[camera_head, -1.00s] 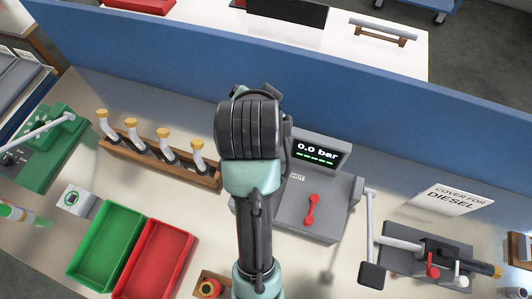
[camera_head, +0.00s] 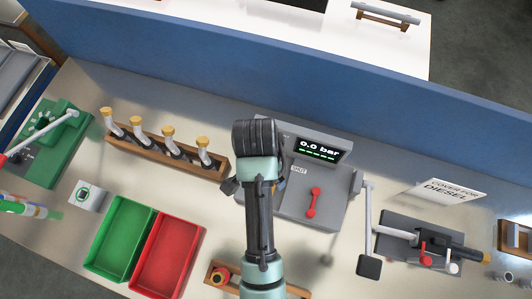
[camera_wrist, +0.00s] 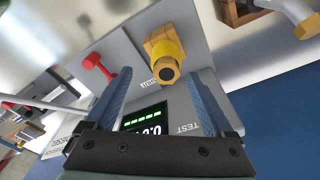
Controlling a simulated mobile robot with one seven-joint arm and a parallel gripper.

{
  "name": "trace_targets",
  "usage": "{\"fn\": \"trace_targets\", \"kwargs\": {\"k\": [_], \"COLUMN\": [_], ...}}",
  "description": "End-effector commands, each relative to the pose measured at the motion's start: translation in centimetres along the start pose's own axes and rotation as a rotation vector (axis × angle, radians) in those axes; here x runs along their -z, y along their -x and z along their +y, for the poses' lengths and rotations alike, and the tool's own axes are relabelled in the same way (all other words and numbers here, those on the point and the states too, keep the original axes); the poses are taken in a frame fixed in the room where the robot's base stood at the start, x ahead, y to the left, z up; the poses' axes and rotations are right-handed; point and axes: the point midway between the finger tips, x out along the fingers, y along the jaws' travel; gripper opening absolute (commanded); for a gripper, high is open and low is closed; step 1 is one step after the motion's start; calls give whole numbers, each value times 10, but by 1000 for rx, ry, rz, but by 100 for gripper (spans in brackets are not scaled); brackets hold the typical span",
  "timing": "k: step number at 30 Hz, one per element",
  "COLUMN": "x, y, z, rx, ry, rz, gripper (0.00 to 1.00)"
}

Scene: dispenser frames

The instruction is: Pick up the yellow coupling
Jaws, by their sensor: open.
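The coupling appears between and just beyond the fingertips, with no contact visible. In the head view my arm stands in front of the left side of the test unit (camera_head: 305,205) and hides most of the coupling and the fingers.
The unit has a red lever (camera_head: 313,201) and a 0.0 bar display (camera_head: 318,149). A wooden rack (camera_head: 165,155) of yellow-capped fittings is to the left. A blue partition (camera_head: 400,120) runs behind.

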Motion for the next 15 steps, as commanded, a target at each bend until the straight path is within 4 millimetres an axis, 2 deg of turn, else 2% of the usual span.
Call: {"fn": "trace_targets", "kwargs": {"k": [5, 15], "x": [-2, -6], "y": [-9, -49], "z": [-2, -7], "rx": [-1, 0], "ry": [2, 1], "rz": [-1, -1], "gripper": [87, 87]}}
